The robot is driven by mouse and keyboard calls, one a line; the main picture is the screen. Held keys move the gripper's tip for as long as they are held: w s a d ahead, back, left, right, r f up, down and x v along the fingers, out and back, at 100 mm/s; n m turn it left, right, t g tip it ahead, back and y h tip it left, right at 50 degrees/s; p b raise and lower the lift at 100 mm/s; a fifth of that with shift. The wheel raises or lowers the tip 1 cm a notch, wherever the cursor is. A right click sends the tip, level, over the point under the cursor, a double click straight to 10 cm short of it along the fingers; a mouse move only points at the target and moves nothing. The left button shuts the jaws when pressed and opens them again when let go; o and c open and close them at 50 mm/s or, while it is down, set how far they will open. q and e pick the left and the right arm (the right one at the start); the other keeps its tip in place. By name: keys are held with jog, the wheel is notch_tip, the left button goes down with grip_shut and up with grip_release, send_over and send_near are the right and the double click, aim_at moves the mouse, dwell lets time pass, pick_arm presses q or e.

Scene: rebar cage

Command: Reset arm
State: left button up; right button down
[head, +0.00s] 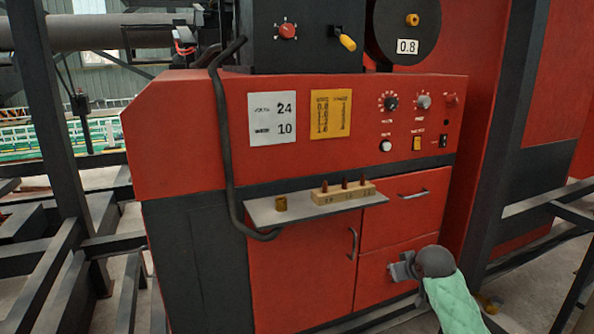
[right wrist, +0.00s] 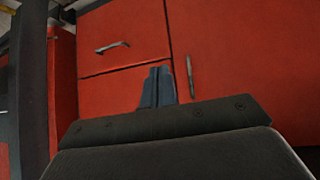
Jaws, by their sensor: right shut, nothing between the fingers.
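My right gripper (head: 401,268) comes in from the lower right in the head view, in front of the lower red drawer (head: 378,272) of the machine. Its two grey fingers (right wrist: 158,86) lie side by side in the right wrist view, shut with nothing between them. Red panels with a drawer handle (right wrist: 112,47) and a door handle (right wrist: 189,76) show beyond the fingers. I cannot tell whether the fingertips touch the front. My left gripper is not in view.
A grey shelf (head: 262,213) juts from the red machine (head: 180,130), holding a brass cup (head: 281,203) and a wooden block (head: 343,193) with several small tips. Dark steel posts (head: 508,110) and beams stand on both sides. A black cable (head: 226,150) hangs on the front.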

jog(key=s+a+f+g, duration=0.2)
jog(key=s+f, duration=0.6)
jog(key=s, duration=0.8)
jog(key=s+a+f+g, duration=0.3)
jog(key=s+a+f, duration=0.3)
jog(key=s, duration=1.1)
jog(key=s+a+f+g, duration=0.2)
jog(key=s+a+f, duration=0.2)
jog(key=s+f, duration=0.8)
jog(key=s, duration=0.4)
jog(key=shift+s+a+f+m+g, duration=0.2)
jog(key=shift+a+f+m+g, duration=0.05)
jog(key=shift+a+m+g, duration=0.15)
jog(key=shift+d, duration=0.1)
dwell(0.6)
